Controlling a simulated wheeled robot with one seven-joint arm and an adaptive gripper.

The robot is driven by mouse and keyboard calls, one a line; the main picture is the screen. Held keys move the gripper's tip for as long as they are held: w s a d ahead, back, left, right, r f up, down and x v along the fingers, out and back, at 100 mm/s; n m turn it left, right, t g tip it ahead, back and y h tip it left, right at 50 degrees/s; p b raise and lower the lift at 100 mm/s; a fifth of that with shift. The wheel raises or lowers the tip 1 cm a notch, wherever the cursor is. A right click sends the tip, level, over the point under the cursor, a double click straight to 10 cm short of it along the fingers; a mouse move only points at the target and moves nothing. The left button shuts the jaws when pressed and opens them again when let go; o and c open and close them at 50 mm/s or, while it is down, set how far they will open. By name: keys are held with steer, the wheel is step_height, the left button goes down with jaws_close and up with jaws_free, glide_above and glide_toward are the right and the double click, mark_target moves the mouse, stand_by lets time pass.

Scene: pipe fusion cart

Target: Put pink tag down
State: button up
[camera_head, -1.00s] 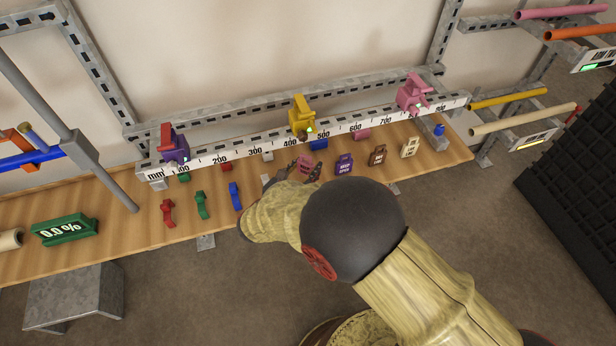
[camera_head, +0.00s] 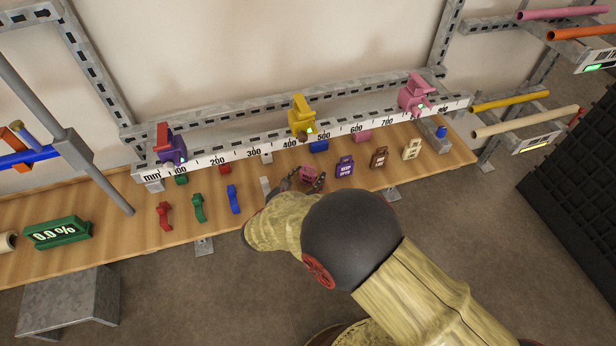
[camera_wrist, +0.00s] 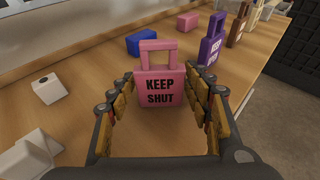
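The pink tag (camera_wrist: 160,88), lettered "KEEP SHUT" with a square loop handle, is upright between my fingers in the wrist view. It looks to stand on the wooden bench (camera_wrist: 85,125), though its lower edge's contact is hard to judge. My gripper (camera_wrist: 163,92) is open around it, with a gap on each side between finger and tag. In the head view the pink tag (camera_head: 309,174) shows small between my fingertips (camera_head: 304,181), at the bench's front part, left of the purple tag (camera_head: 345,167).
The purple "KEEP OPEN" tag (camera_wrist: 212,48) is close to my right finger. A brown tag (camera_head: 379,158) and cream tag (camera_head: 412,149) stand farther right. A blue block (camera_wrist: 148,42) and a pink block (camera_wrist: 188,20) lie behind. A ruler rail (camera_head: 350,136) with clamps runs along the back.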

steer(key=shift+o, duration=0.8)
steer(key=shift+r, duration=0.2)
steer(key=p+v, duration=0.4)
steer(key=v, duration=0.6)
steer(key=shift+s+a+r, duration=0.15)
steer(key=shift+v, duration=0.8)
